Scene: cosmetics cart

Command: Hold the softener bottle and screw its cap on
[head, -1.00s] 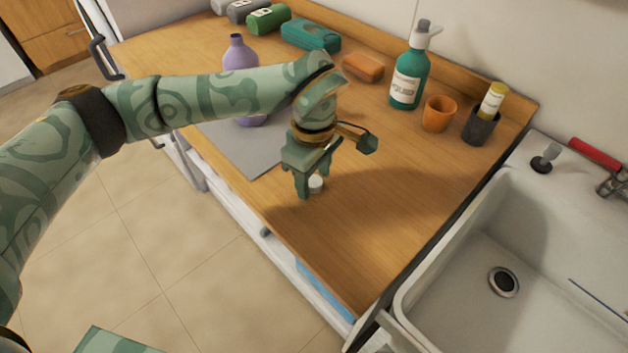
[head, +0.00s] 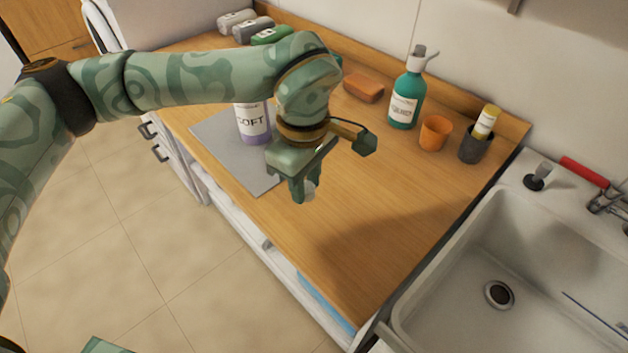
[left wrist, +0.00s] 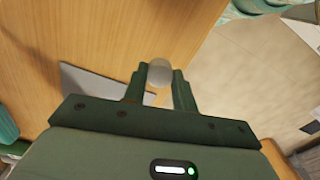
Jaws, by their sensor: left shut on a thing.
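The softener bottle (head: 252,124) is lilac with a white label reading "SOFT". It stands upright on the grey mat, and my left arm hides its upper part in the head view. My left gripper (head: 303,192) is to the right of the bottle, near the front of the counter, pointing down. It is shut on the white cap (head: 310,190), which shows between the fingertips in the left wrist view (left wrist: 160,73). My right gripper does not show.
The grey mat (head: 222,150) lies on the wooden counter. A green pump bottle (head: 405,100), an orange cup (head: 435,133), a dark cup (head: 472,146) and an orange block (head: 364,87) stand at the back. The sink (head: 440,265) is at the right. The counter's front right is clear.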

